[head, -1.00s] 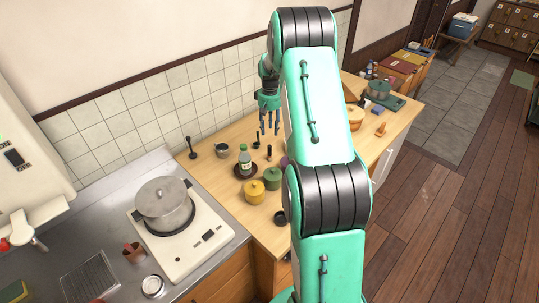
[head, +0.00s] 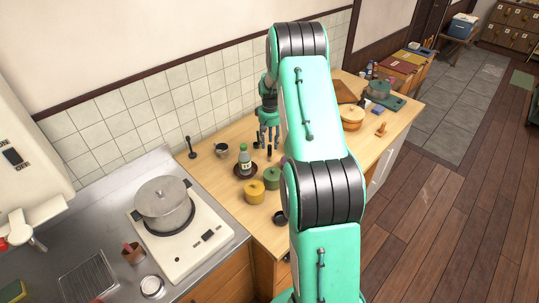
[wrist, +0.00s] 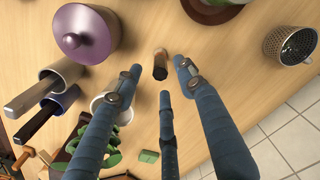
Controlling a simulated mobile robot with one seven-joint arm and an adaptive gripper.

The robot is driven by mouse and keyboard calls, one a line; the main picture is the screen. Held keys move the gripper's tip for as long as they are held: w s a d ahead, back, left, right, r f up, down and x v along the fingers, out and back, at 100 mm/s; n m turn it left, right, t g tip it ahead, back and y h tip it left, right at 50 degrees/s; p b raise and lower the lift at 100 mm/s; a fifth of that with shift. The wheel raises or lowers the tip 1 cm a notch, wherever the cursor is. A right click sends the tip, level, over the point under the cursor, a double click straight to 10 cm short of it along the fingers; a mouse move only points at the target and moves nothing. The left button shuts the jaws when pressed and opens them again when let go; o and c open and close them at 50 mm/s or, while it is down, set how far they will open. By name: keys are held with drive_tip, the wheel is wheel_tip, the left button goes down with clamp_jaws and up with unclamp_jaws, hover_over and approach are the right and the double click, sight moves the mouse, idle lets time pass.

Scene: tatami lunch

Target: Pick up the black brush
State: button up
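A small upright dark cylinder with a brown face, possibly the black brush, stands on the wooden counter; it shows in the wrist view (wrist: 160,64) and apparently in the head view (head: 269,153). My gripper (head: 268,141) is above the counter, close to this cylinder. In the wrist view, my gripper's (wrist: 157,76) blue-grey fingers are spread apart, with the cylinder just beyond the gap between their tips. Nothing is held. A tall thin black item (head: 191,148) stands further left by the tiles; I cannot tell which of the two is the brush.
A mauve lidded pot (wrist: 85,35) and tilted cups holding dark sticks (wrist: 45,115) are on the wrist view's left.

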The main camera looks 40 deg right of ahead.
sight(270, 146)
drive_tip(key=shift+a+f+b, duration=0.1)
drive_tip(key=shift+f+b, duration=0.2)
drive_tip(key=shift+f, duration=2.3)
clamp_jaws()
